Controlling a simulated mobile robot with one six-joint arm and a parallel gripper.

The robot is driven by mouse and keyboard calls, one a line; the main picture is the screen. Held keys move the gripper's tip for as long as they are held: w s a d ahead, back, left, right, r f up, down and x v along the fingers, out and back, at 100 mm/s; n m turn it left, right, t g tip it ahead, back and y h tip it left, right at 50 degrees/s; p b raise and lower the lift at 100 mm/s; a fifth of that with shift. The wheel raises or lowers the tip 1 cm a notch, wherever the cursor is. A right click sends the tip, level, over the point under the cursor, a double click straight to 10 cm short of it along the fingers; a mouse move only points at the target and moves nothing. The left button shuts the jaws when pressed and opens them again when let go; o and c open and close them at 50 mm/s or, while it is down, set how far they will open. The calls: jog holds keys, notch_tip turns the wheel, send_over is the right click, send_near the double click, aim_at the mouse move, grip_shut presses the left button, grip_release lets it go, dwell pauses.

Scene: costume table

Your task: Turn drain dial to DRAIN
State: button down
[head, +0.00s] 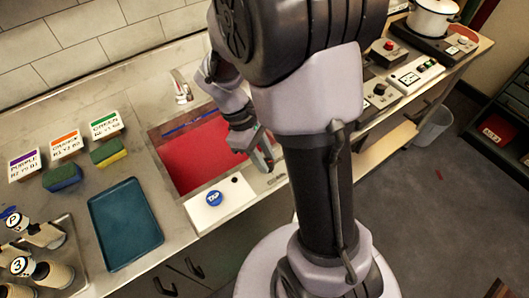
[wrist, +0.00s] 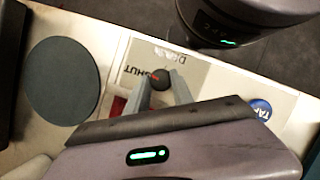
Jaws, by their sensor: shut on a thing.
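The drain dial (wrist: 160,73) is a small dark round knob with a red mark, on a pale plate (wrist: 190,68) in the wrist view. The plate carries the words SHUT and DRAIN. I cannot tell for certain which word the red mark points to. My gripper (wrist: 161,80) is shut on the dial, one finger on each side of it. In the head view my gripper (head: 267,160) is at the right end of the red-filled sink (head: 198,155), and the dial is hidden there.
A blue TAP button (head: 214,198) sits on a white panel in front of the sink. A faucet (head: 181,88) stands behind it. A teal tray (head: 125,222), sponges (head: 108,152) and label cards lie to the left. A dark disc (wrist: 62,80) lies beyond the plate in the wrist view.

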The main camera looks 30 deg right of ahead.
jog(key=m+y+p, duration=0.1)
jog(key=m+p, duration=0.1)
jog(key=m, duration=0.1)
jog(key=shift+d+r+m+g+p, duration=0.1)
jog(key=shift+r+m+g+p, duration=0.05)
jog(key=shift+m+g+p, duration=0.2)
jog(key=m+y+p, duration=0.1)
jog(key=m, duration=0.2)
jog(key=shift+d+m+y+p, duration=0.1)
jog(key=shift+m+y+p, duration=0.15)
jog(key=shift+y+p, duration=0.15)
jog(key=m+y, duration=0.1)
jog(key=m, duration=0.2)
jog(key=shift+d+m+p, duration=0.15)
jog(key=shift+m+p, duration=0.15)
jog(key=shift+p, duration=0.1)
jog(key=shift+d+m+t+y, duration=0.1)
jog(key=shift+m+t+y, duration=0.5)
jog(key=shift+m, duration=1.4)
jog(key=shift+f, duration=0.2)
jog(key=c, duration=1.1)
grip_release()
